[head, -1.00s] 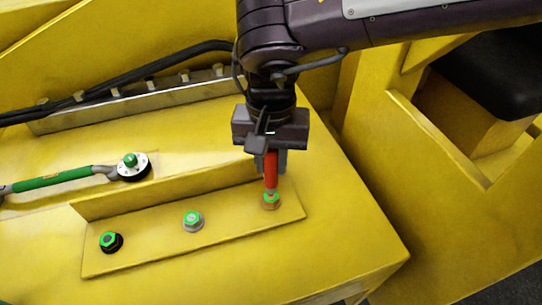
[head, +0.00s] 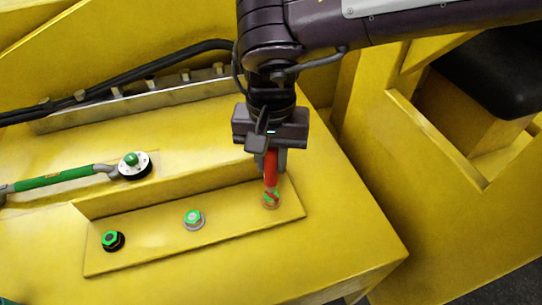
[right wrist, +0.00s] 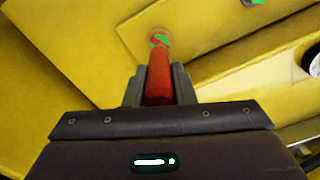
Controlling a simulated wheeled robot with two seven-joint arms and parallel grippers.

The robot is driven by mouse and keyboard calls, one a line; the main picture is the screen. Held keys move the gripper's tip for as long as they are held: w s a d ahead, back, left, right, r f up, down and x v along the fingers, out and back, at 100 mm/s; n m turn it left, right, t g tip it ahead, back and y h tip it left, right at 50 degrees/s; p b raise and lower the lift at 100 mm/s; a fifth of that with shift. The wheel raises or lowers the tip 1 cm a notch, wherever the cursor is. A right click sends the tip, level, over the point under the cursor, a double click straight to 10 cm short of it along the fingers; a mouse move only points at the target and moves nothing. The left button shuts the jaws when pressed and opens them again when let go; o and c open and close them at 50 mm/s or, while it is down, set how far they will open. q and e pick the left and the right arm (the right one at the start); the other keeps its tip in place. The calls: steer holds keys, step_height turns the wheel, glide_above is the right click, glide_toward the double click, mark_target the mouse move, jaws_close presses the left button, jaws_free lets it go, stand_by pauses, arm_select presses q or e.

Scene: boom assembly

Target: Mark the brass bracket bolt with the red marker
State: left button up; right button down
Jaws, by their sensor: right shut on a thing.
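My right gripper (head: 270,160) is shut on the red marker (head: 270,167), which points down. The marker's tip is at the brass bracket bolt (head: 271,201), at the right end of the yellow bracket plate. The bolt's top shows green with a red streak across it. In the right wrist view the red marker (right wrist: 159,78) stands between the fingers, and the brass bolt (right wrist: 159,38) with green and red on it is just past its tip. Whether the tip touches the bolt I cannot tell. My left gripper is not in view.
A silver bolt (head: 194,219) and a black bolt (head: 113,240), both with green tops, sit left on the same plate (head: 150,245). A green torque-wrench-like tool (head: 60,180) lies at the left. Black cables (head: 140,70) run along the back, and a raised yellow step stands behind the plate.

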steer(key=shift+r+p, duration=0.45)
steer(key=shift+r, duration=2.2)
